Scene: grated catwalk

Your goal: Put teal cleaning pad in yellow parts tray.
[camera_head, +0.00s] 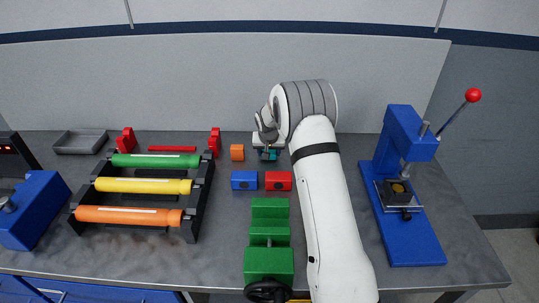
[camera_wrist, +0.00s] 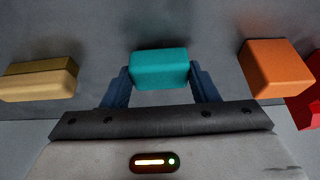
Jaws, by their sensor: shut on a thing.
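The teal cleaning pad (camera_wrist: 160,69) is a small rounded block between the two blue fingers of my gripper (camera_wrist: 160,82) in the wrist view. My gripper is shut on it. In the head view my gripper (camera_head: 267,151) is near the back wall, and only a bit of teal shows there. I cannot tell whether the pad touches the bench. No yellow parts tray is clearly seen. A thin yellow sliver (camera_head: 299,300) shows at the bottom edge of the head view, too cut off to identify.
An orange block (camera_head: 237,152) lies left of my gripper. Blue (camera_head: 244,180) and red (camera_head: 278,180) blocks lie in front, before a green vise (camera_head: 269,240). A tan block (camera_wrist: 38,82) shows in the wrist view. A rack (camera_head: 205,187) holds coloured rolls; a blue press (camera_head: 405,215) stands right.

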